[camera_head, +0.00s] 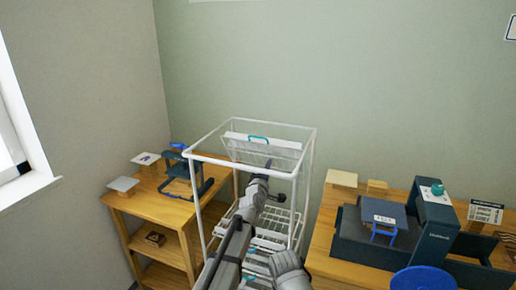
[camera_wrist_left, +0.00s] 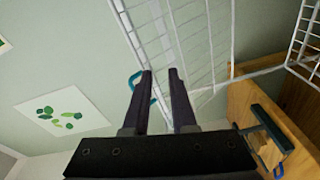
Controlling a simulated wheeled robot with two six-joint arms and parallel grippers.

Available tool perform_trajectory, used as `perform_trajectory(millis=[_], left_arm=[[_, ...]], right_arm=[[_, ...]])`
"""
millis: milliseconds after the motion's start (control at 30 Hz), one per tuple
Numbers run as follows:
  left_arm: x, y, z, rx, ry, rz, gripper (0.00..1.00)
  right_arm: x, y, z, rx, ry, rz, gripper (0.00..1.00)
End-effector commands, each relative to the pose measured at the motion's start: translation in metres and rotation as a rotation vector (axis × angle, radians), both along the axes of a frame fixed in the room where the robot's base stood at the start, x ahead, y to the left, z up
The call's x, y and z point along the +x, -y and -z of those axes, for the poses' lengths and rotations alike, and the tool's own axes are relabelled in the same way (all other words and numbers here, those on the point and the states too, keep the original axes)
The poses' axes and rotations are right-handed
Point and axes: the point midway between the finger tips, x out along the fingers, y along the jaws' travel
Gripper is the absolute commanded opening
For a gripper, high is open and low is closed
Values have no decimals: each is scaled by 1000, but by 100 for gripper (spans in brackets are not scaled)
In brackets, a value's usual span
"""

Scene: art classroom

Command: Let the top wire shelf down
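The top wire shelf (camera_head: 285,152) is a white panel standing raised near the top of the white wire rack (camera_head: 312,160). A teal handle (camera_head: 258,137) is at its upper edge. My left arm reaches into the rack from the front, and my left gripper (camera_head: 268,166) is just in front of the raised shelf, below the handle. In the left wrist view the two dark fingers (camera_wrist_left: 160,75) are apart with nothing seen between them. A teal handle (camera_wrist_left: 135,80) shows beside and partly behind the left finger; I cannot tell whether they touch. My right gripper is not in view.
Lower wire shelves (camera_head: 270,238) sit under my arm inside the rack. A wooden shelf unit (camera_head: 160,207) with a blue-black stand stands close on the left. A wooden table (camera_head: 325,235) with dark equipment (camera_head: 365,240) is close on the right. The green wall is behind.

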Motion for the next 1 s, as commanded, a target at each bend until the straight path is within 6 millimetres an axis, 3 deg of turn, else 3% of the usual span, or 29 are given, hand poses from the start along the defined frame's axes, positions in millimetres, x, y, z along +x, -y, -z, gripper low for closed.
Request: perform_trajectory(millis=[33, 100, 333, 667, 1000], left_arm=[[15, -6, -8, -76, 50, -38, 25], [24, -15, -22, -169, 112, -82, 25], [36, -36, -46, -348, 235, -165, 25], [40, -39, -51, -374, 254, -178, 25], [81, -41, -64, -373, 253, -178, 25]], right_arm=[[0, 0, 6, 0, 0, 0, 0], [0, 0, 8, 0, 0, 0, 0], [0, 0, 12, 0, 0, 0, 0], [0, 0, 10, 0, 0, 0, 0], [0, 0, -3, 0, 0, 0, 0]])
